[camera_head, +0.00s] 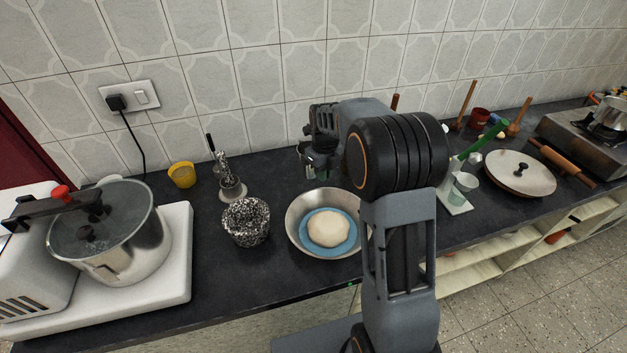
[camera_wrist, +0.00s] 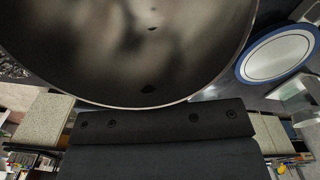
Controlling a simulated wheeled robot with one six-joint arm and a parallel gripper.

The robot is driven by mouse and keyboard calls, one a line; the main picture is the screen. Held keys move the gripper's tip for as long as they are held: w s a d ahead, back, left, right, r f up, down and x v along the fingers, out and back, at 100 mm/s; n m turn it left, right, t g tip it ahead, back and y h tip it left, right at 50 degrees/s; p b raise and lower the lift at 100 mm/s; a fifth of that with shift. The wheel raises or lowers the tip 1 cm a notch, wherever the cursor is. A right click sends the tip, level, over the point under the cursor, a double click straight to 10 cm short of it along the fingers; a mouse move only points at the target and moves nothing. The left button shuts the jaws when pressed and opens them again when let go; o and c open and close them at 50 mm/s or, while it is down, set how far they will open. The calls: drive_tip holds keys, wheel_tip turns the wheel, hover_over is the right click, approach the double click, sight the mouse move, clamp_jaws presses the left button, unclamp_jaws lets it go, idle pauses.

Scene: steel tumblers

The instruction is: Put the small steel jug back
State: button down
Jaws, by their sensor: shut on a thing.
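The small steel jug (camera_head: 309,171) is at my gripper (camera_head: 320,150), in front of the tiled wall and behind the steel bowl in the head view. My gripper is shut on it. My arm and the gripper body hide much of the jug, and I cannot tell whether its base touches the counter. In the wrist view, a large curved steel surface, the jug (camera_wrist: 130,50), fills the upper part of the picture, right at the dark gripper body (camera_wrist: 160,130).
A steel bowl (camera_head: 297,231) with dough on a blue disc stands in front. A speckled pot (camera_head: 246,226), a yellow cup (camera_head: 182,175) and a small stand (camera_head: 233,195) are left. A white tray (camera_head: 454,201) with cups and a lidded pan (camera_head: 520,177) are right.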

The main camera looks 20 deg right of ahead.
drive_tip(key=w+f, duration=0.1)
drive_tip(key=f, duration=0.1)
drive_tip(key=w+f, duration=0.2)
drive_tip(key=w+a+f, duration=0.1)
drive_tip(key=w+f, duration=0.1)
drive_tip(key=shift+f+p, duration=0.3)
drive_tip(key=shift+f, duration=1.25)
drive_tip(key=shift+f, duration=0.1)
drive_tip(key=c, duration=1.2)
unclamp_jaws()
